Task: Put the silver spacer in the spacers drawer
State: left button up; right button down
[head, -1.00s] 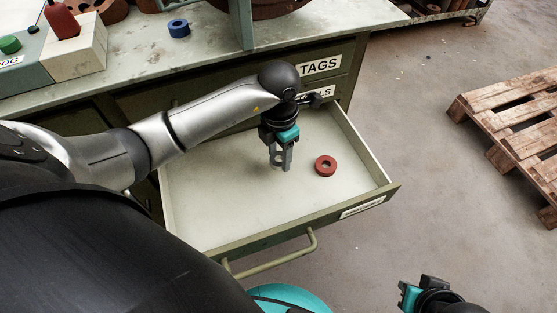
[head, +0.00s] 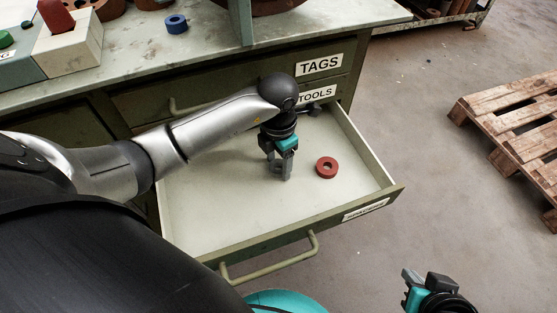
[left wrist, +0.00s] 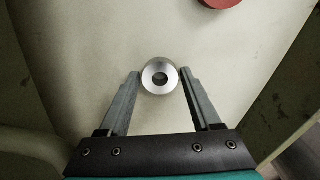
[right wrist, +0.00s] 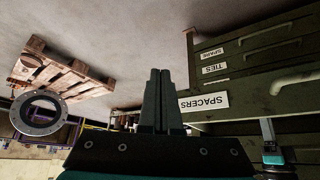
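The silver spacer (left wrist: 160,76) is a metal ring that sits between the fingertips of my left gripper (left wrist: 161,80), with both fingers against its sides. In the head view my left gripper (head: 279,174) points down low inside the open drawer (head: 215,225), and the spacer is mostly hidden there. I cannot tell whether it touches the drawer floor. A label reading SPACERS (right wrist: 203,101) shows upside down on a drawer front in the right wrist view. My right gripper (right wrist: 160,75) is shut and empty, away from the drawer.
A red ring (head: 326,167) lies in the drawer to the right of my left gripper. The TAGS drawer (head: 319,65) and TOOLS drawer (head: 316,95) above are closed. A blue ring (head: 176,24) is on the bench top. A wooden pallet (head: 510,110) lies on the floor at right.

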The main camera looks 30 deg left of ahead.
aim_at(279, 166)
pick_arm(q)
jog(key=shift+o, duration=1.2)
pick_arm(e)
jog(key=shift+s, duration=0.1)
pick_arm(q)
jog(key=shift+r+p, duration=0.3)
jog(key=shift+r, duration=0.2)
notch_tip(279, 166, up, 3)
jog(key=shift+f+p, duration=0.2)
jog(key=shift+p, duration=0.5)
notch_tip(279, 166, up, 9)
jog(key=p, duration=0.4)
jog(key=shift+f, duration=0.15)
pick_arm(e)
jog(key=s+d+f+g, duration=0.2)
jog(key=s+f+g, duration=0.1)
jog(key=f, duration=0.7)
jog(key=shift+h, duration=0.4)
jog(key=shift+s, duration=0.1)
